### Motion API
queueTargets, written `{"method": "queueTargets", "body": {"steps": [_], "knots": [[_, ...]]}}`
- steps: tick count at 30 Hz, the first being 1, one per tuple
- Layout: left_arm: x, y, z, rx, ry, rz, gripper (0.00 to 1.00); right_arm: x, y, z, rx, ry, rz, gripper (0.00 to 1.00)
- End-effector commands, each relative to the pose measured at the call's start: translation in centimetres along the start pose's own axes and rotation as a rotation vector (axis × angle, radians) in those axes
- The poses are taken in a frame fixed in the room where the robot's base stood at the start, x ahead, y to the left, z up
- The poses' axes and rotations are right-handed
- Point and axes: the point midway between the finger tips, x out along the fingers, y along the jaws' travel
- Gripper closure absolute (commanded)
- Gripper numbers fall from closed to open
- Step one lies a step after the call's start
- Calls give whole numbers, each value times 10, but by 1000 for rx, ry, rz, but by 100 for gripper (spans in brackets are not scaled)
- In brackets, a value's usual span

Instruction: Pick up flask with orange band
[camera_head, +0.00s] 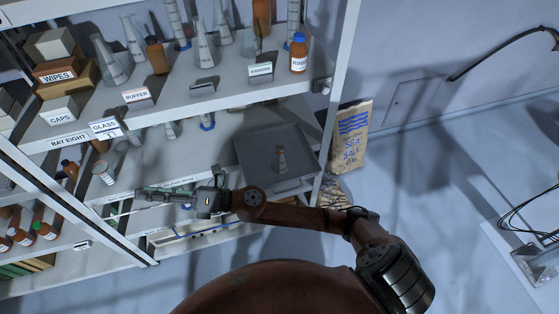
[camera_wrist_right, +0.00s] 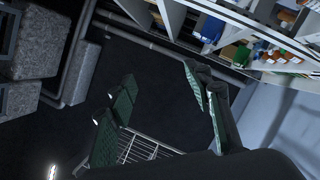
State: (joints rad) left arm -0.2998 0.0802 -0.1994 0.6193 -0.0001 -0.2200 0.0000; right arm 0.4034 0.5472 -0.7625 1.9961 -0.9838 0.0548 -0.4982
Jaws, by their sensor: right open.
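A small flask (camera_head: 281,161) stands in a dark grey tray (camera_head: 262,141) on the middle shelf; a brownish patch shows near its top, but I cannot tell whether it is an orange band. Several clear conical flasks, one of them at the left (camera_head: 108,62), stand on the upper shelf; no orange band is clear on them. My right gripper (camera_head: 128,202) is in front of the shelf below and left of the tray, pointing left, apart from the flasks. In the right wrist view its green-padded fingers (camera_wrist_right: 160,78) are spread and empty. My left gripper is not visible.
A brown bottle (camera_head: 157,56) and an orange, blue-capped bottle (camera_head: 298,53) stand on the upper shelf. A paper salt sack (camera_head: 351,137) stands right of the rack. Brown bottles (camera_head: 22,236) fill the lower left. The floor at right is mostly clear.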

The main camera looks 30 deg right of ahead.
Motion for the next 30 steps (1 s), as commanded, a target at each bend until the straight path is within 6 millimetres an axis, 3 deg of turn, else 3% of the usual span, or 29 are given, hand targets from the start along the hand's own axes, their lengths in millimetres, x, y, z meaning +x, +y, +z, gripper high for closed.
{"method": "queueTargets", "body": {"steps": [1,3,5,6,8,9,11,13,16,18,22,25,30], "knots": [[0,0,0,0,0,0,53,10,6,-36,-171,167,38,54],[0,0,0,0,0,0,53,8,-1,-92,-405,414,85,54],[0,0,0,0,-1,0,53,-8,-24,-130,-599,629,109,54],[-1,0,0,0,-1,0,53,-25,-46,-147,-722,777,116,54],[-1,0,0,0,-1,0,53,-57,-87,-159,-897,1001,112,54],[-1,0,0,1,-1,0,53,-82,-117,-156,-1004,1155,97,54],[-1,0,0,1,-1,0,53,-124,-162,-134,-1145,1389,55,54],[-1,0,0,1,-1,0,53,-175,-206,-86,-1269,1658,-23,54],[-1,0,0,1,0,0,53,-235,-239,-4,-1357,1974,-158,54],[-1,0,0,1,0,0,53,-267,-246,50,-1373,2148,-258,54],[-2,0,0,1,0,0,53,-308,-240,124,-1350,2365,-410,54],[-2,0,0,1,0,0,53,-325,-233,155,-1323,2451,-481,54],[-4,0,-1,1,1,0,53,-339,-238,168,-1305,2492,-512,54]]}}
